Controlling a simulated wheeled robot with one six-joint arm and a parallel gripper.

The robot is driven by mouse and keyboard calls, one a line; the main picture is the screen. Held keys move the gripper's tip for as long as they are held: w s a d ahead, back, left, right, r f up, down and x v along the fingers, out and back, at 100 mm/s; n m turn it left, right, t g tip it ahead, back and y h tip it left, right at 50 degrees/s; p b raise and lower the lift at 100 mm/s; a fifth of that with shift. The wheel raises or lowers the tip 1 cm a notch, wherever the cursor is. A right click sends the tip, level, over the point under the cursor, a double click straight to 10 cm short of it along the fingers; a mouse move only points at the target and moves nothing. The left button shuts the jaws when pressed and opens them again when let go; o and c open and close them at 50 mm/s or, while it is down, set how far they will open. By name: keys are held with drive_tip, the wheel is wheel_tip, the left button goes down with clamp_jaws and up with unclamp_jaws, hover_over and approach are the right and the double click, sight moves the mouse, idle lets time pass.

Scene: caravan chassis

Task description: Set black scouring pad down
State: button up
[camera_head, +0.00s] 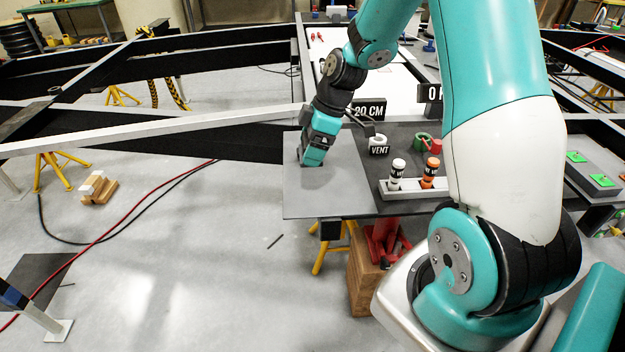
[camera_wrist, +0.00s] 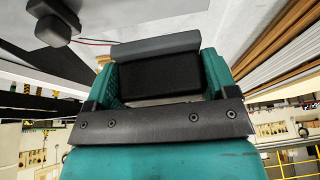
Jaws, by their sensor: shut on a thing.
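My gripper (camera_head: 313,157) points down at the left part of a grey panel (camera_head: 345,190) in the head view. In the wrist view my gripper (camera_wrist: 163,72) has its two teal fingers shut on the black scouring pad (camera_wrist: 160,76), a dark block between them. A grey strip (camera_wrist: 155,46) lies along the pad's far side; I cannot tell if it is part of the pad. In the head view the pad is mostly hidden by the gripper, and I cannot tell whether it touches the panel.
Right of my gripper stand a white "VENT" piece (camera_head: 379,146), a grey holder (camera_head: 412,190) with a white and an orange bottle, and green and red round pieces (camera_head: 422,141). A "20 CM" sign (camera_head: 369,110) is behind. The panel's front left is bare.

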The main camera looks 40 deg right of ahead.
sight(307, 191)
wheel_tip(307, 191, down, 10)
drive_tip(key=shift+f, duration=0.15)
idle(0.3)
drive_tip(key=shift+f, duration=0.15)
drive_tip(key=o, duration=1.1)
drive_tip(key=v, duration=1.2)
drive_tip(key=s+a+r+m, duration=0.1)
drive_tip(key=s+a+r, duration=0.25)
drive_tip(key=a, duration=0.45)
drive_tip(key=s+a+r+m, duration=0.1)
drive_tip(key=s+a+r, duration=0.1)
drive_tip(key=a+r, duration=0.4)
drive_tip(key=s+a+r+m+g, duration=0.2)
drive_tip(key=s+a+r, duration=0.1)
drive_tip(key=s+a, duration=0.9)
drive_tip(key=s, duration=0.3)
drive_tip(key=shift+r, duration=0.4)
